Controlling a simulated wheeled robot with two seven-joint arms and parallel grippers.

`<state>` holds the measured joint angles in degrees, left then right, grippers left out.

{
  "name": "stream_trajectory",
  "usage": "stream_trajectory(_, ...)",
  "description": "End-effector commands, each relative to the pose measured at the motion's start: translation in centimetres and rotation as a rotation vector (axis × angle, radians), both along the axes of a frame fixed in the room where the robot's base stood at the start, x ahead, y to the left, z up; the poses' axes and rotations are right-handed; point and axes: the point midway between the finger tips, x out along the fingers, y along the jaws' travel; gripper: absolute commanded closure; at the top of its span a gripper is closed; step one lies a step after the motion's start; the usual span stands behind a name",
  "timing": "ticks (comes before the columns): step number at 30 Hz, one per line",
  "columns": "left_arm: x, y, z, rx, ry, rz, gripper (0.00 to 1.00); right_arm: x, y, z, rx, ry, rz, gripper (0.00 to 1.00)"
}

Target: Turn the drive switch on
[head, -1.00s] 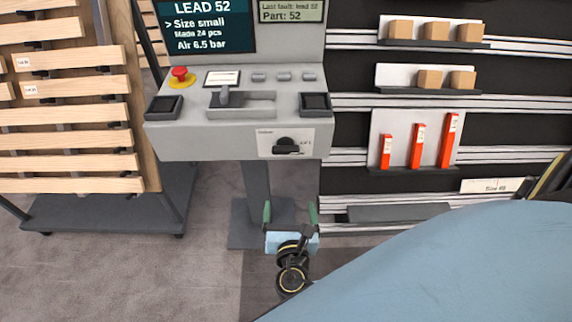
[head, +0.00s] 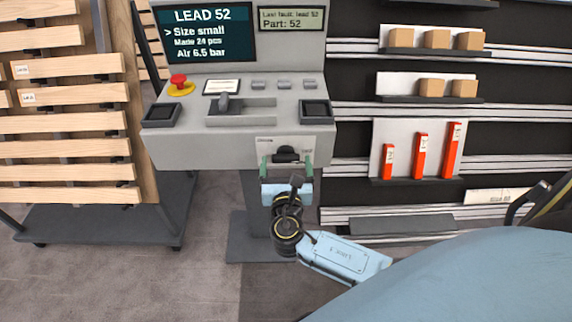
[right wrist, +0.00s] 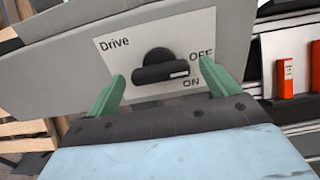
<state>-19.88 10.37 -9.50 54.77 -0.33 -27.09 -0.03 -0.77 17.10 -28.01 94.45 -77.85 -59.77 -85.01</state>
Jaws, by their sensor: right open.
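The drive switch (head: 287,154) is a black knob on a white plate low on the grey console's front. In the right wrist view the knob (right wrist: 160,70) has its bar lying roughly level, with a white mark at its right end, on the side of the "OFF" label; "ON" is printed just below that. My right gripper (head: 286,164) is open, its green fingers pointing at the plate, one on each side of the knob. In the right wrist view the gripper (right wrist: 160,76) shows a gap between both fingers and the knob. My left gripper is not in view.
The console (head: 230,148) also carries a red stop button (head: 179,82), a slotted lever (head: 223,102) and a screen (head: 205,35). A rack of wooden slats (head: 65,120) stands at left. Shelves with small boxes and red parts (head: 421,156) stand at right.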

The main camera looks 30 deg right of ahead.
Motion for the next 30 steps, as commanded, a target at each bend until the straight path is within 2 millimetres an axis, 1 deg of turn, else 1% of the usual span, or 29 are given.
stream_trajectory(3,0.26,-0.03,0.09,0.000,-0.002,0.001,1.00,0.50,-0.34,-0.02,-0.001,0.001,0.000,0.13)
stream_trajectory(11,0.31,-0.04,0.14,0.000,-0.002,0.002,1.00,0.57,-0.39,0.01,0.000,0.000,0.000,0.13)
stream_trajectory(14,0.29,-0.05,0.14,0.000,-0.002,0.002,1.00,0.56,-0.38,0.00,0.000,0.000,0.000,0.24)
stream_trajectory(21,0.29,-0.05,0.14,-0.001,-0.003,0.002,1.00,0.54,-0.37,-0.01,0.000,0.000,0.000,0.56)
stream_trajectory(22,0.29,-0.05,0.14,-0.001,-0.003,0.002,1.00,0.54,-0.37,-0.01,0.001,0.001,0.000,0.57)
stream_trajectory(30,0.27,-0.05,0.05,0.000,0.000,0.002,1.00,0.51,-0.35,-0.06,0.029,-0.016,0.000,0.57)
